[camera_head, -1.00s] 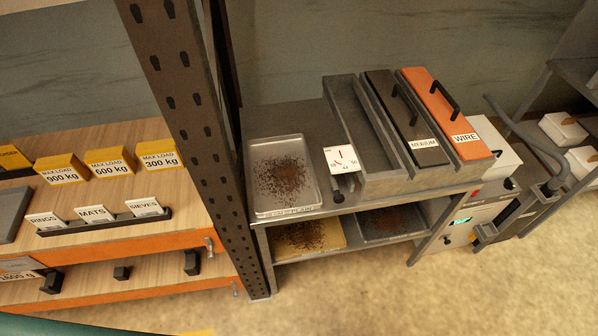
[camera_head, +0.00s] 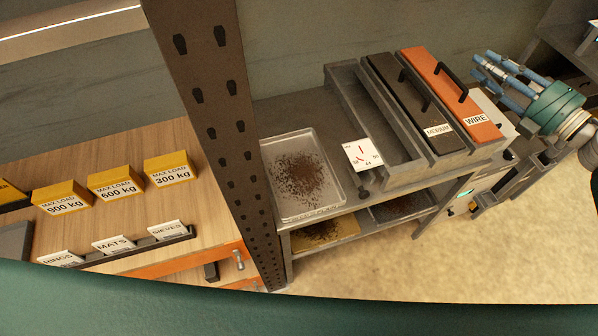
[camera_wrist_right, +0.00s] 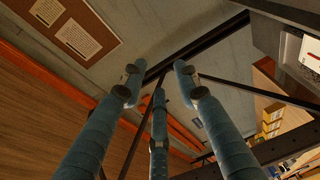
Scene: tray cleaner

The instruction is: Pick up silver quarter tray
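A silver tray (camera_head: 334,192) with dark crumbs scattered in it lies on the left part of the metal bench top in the head view. A second grey tray (camera_head: 380,213) with dark crumbs is partly hidden on the shelf below. I cannot tell from size which one is the quarter tray. My right gripper (camera_head: 484,68) is at the right, beyond the orange box and well apart from both trays. Its blue fingers are spread and empty in the right wrist view (camera_wrist_right: 158,82). My left gripper is not in view.
A yellow tray (camera_head: 348,227) with crumbs lies on the lower shelf. A gauge card (camera_head: 362,155), an open grey trough (camera_head: 375,135), a black MEDIUM box (camera_head: 395,95) and an orange WIRE box (camera_head: 447,85) stand right of the upper tray. A dark upright post (camera_head: 215,110) rises at its left.

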